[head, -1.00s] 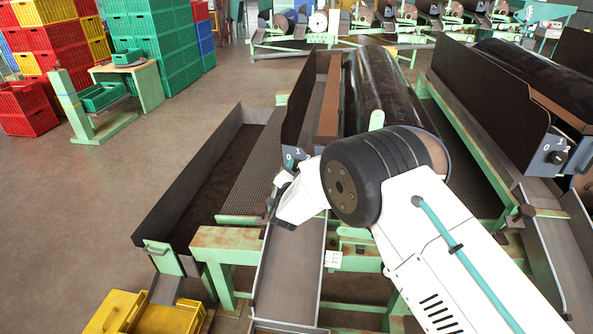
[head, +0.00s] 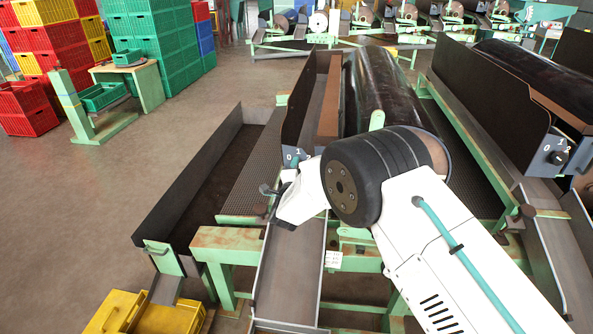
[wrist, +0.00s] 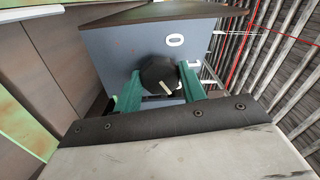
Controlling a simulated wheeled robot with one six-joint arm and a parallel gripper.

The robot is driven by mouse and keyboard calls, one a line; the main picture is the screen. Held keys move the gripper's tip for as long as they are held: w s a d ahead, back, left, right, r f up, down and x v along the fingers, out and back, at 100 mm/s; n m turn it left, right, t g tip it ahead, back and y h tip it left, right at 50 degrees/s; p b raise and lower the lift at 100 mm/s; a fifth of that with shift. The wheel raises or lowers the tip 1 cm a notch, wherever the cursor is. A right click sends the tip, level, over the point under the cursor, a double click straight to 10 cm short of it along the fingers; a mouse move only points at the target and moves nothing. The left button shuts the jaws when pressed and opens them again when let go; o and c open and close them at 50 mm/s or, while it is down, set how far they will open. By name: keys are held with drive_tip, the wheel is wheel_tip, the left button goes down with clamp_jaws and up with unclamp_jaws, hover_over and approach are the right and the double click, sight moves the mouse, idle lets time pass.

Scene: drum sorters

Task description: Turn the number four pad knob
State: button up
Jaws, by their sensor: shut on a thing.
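A black round knob (wrist: 158,73) with a white pointer mark sits on a blue-grey panel (wrist: 125,50) in the wrist view. The pointer faces down and slightly right in that view. The green fingers of my gripper (wrist: 161,84) stand on both sides of the knob, shut on it.
A metal chute (head: 290,275) runs below my wrist. A second panel with a black knob (head: 557,158) is at the right. A dark drum (head: 385,90) lies behind my arm. Yellow crates (head: 145,315) stand at the lower left. Open floor is at the left.

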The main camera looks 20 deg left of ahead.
drive_tip(key=shift+f, duration=0.1)
idle(0.3)
drive_tip(key=o, duration=1)
drive_tip(key=shift+v, duration=3.9)
